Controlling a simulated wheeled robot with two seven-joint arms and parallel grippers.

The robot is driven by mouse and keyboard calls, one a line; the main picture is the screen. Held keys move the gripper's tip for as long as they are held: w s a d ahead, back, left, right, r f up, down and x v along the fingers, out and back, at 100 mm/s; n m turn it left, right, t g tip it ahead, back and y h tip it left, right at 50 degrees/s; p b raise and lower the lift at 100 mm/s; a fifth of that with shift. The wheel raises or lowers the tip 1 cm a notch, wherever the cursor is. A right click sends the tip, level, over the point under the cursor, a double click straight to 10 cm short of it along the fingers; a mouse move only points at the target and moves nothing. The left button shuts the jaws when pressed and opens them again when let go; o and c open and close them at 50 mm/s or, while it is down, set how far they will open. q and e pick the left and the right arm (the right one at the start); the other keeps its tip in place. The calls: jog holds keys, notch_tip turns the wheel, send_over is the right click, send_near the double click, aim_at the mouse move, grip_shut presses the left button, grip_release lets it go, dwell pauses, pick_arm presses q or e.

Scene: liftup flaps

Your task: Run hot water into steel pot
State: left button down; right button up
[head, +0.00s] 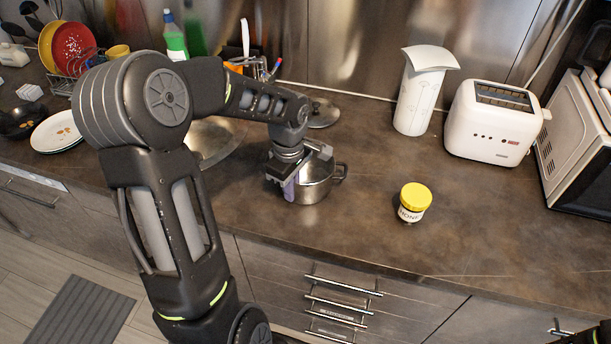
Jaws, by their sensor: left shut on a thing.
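The steel pot (317,187) stands on the brown counter near its front edge, with a side handle at its right. My left gripper (288,185) points down at the pot's left side and is shut on it; the exact contact is partly hidden by the gripper. A round steel sink basin (212,140) lies left of the pot, partly covered by my left arm. No faucet shows clearly; my arm hides part of the area behind the sink. A dark piece of my right arm or gripper (592,336) shows at the bottom right corner, too little to tell its state.
A honey jar (412,202) with a yellow lid stands right of the pot. A lid (322,113) lies behind the pot. Plates (58,132) lie at left. The front right counter is clear.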

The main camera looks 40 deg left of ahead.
pick_arm(q)
jog(key=shift+s, duration=0.15)
dwell(0.8)
notch_tip(320, 180, up, 10)
jog(key=shift+f+b, duration=0.1)
jog(key=shift+b, duration=0.65)
